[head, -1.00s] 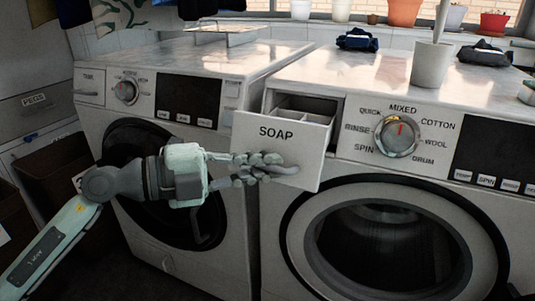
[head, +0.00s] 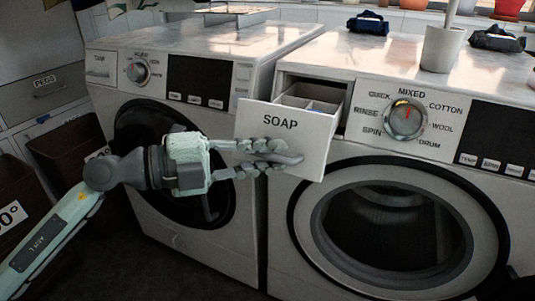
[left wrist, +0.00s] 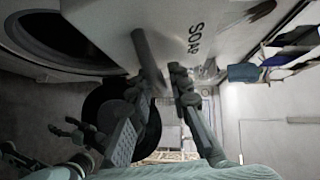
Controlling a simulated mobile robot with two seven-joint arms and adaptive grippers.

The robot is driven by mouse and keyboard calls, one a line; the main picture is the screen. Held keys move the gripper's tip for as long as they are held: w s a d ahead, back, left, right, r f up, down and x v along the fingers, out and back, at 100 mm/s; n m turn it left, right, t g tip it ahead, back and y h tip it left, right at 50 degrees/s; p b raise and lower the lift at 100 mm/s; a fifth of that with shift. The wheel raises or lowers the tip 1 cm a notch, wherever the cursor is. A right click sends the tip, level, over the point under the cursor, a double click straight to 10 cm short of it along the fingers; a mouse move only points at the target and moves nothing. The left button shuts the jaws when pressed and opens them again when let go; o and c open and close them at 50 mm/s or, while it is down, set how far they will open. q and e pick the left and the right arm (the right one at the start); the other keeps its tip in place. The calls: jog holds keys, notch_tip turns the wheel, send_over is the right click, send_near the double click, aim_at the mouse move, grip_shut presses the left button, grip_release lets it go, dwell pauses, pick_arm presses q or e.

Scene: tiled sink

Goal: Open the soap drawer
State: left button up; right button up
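The soap drawer (head: 283,122) has a white front marked SOAP and stands pulled out of the right machine, with its divided inside showing from above. Its bar handle (head: 287,158) is on the lower part of the front; the handle also shows in the left wrist view (left wrist: 147,58). My left gripper (head: 262,158) is at the handle, one finger above it and one below. In the left wrist view the fingers (left wrist: 158,85) are apart, with the bar between their tips; firm contact cannot be made out.
The right machine's round door (head: 400,228) is below the drawer, and its dial (head: 405,119) is to the right. The left machine (head: 190,75) stands behind my left arm. A white pot (head: 441,49) and dark folded cloths (head: 368,23) are on top.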

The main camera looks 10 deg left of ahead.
pick_arm(q)
jog(key=v, duration=1.2)
jog(key=shift+r, duration=0.1)
